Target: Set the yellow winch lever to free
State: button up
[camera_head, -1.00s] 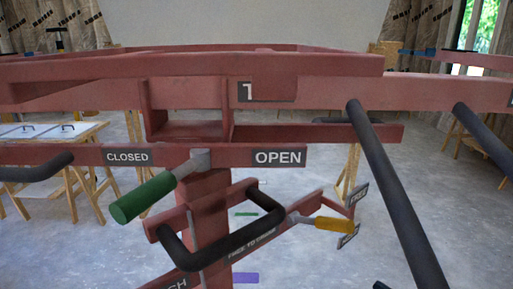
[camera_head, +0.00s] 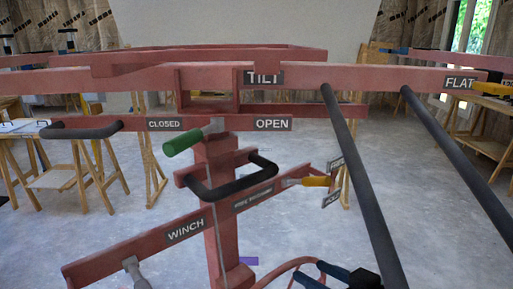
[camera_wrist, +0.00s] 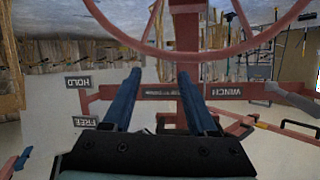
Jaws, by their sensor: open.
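The yellow winch lever (camera_head: 316,181) points right from the red frame in the head view. The FREE plate (camera_head: 337,163) is above its tip and the HOLD plate (camera_head: 331,196) below; I cannot tell exactly which setting it is at. In the wrist view, the HOLD plate (camera_wrist: 78,82) and FREE plate (camera_wrist: 86,121) appear upside down at the left. I cannot make out the lever there. My gripper (camera_wrist: 158,80) is open, its blue fingers apart with nothing held. It also shows at the bottom of the head view (camera_head: 322,272), below the lever and apart from it.
A black bar handle (camera_head: 232,187) is left of the lever, with a green-handled lever (camera_head: 182,141) above it. Two long dark bars (camera_head: 362,190) slope down at the right. A red wheel (camera_wrist: 170,52) crosses the wrist view. WINCH is on the lower red beam (camera_head: 110,252).

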jog(key=w+a+r+m+t+h, duration=0.25)
jog(key=a+r+h, duration=0.35)
jog(key=a+r, duration=0.35)
jog(key=shift+s+a+r+m+t+h+p, duration=0.35)
jog(key=shift+s+r+t, duration=1.35)
jog(key=shift+r, duration=2.7)
jog(key=shift+s+a+r+m+t+h, duration=0.2)
jog(key=shift+s+r+m+t, duration=0.35)
jog(key=shift+s+r+t, duration=2.45)
jog(key=shift+s+a+r+m+t+h+p, duration=0.15)
jog(key=shift+s+a+r+m+t+h, duration=0.2)
jog(key=shift+r, duration=5.4)
jog(key=shift+d, duration=0.15)
